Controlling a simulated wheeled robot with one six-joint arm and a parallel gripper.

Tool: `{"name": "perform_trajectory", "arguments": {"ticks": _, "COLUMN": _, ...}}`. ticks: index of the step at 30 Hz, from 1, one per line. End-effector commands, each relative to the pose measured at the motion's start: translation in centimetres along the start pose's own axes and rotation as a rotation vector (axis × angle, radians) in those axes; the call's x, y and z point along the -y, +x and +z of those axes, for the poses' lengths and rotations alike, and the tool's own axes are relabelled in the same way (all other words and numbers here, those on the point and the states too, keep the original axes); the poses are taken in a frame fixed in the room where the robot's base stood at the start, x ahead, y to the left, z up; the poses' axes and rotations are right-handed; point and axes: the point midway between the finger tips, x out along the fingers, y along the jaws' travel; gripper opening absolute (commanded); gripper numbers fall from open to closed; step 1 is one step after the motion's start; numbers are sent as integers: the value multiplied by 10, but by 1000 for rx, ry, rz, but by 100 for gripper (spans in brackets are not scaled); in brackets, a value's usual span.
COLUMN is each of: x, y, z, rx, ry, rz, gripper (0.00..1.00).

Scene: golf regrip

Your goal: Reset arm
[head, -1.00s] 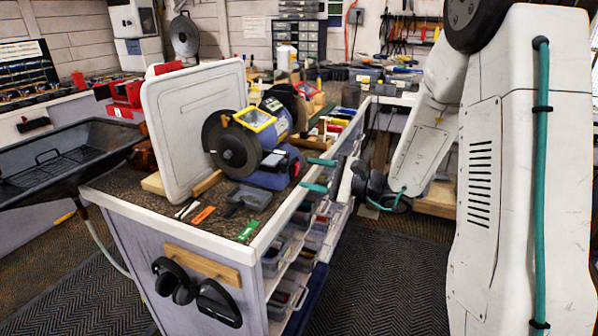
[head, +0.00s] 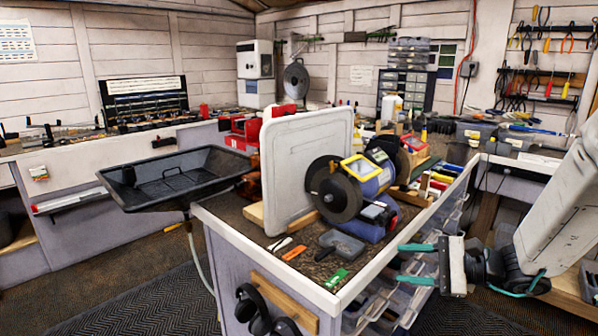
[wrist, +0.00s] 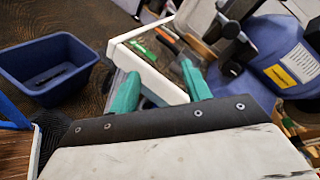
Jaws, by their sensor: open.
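My gripper (head: 402,263) is open and empty, with two teal fingers spread apart, one above the other in the head view. They point left, at the right edge of the workbench (head: 330,298), in front of its clear drawers. In the wrist view the gripper (wrist: 160,85) shows both teal fingers apart with nothing between them. My pale arm rises from the gripper to the right edge of the head view. The exact gap between the fingers and the bench edge is hard to tell.
A blue bench grinder (head: 368,190) and a white upright panel (head: 300,160) stand on the bench near the gripper. A black basin (head: 170,178) is left of the bench. A blue bin (wrist: 50,68) is left of the gripper in the wrist view. Dark mats cover the floor.

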Motion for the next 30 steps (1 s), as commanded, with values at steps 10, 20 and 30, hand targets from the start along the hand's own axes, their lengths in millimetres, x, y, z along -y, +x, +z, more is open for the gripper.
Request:
{"name": "perform_trajectory", "arguments": {"ticks": 10, "x": -104, "y": -39, "z": 111, "rx": -13, "ry": -359, "rz": 788, "gripper": 48}}
{"name": "perform_trajectory", "arguments": {"ticks": 20, "x": -128, "y": -119, "z": 157, "rx": -252, "ry": -834, "rz": 1298, "gripper": 48}}
{"name": "perform_trajectory", "arguments": {"ticks": 30, "x": -119, "y": -138, "z": 196, "rx": -381, "ry": -1133, "rz": 1362, "gripper": 48}}
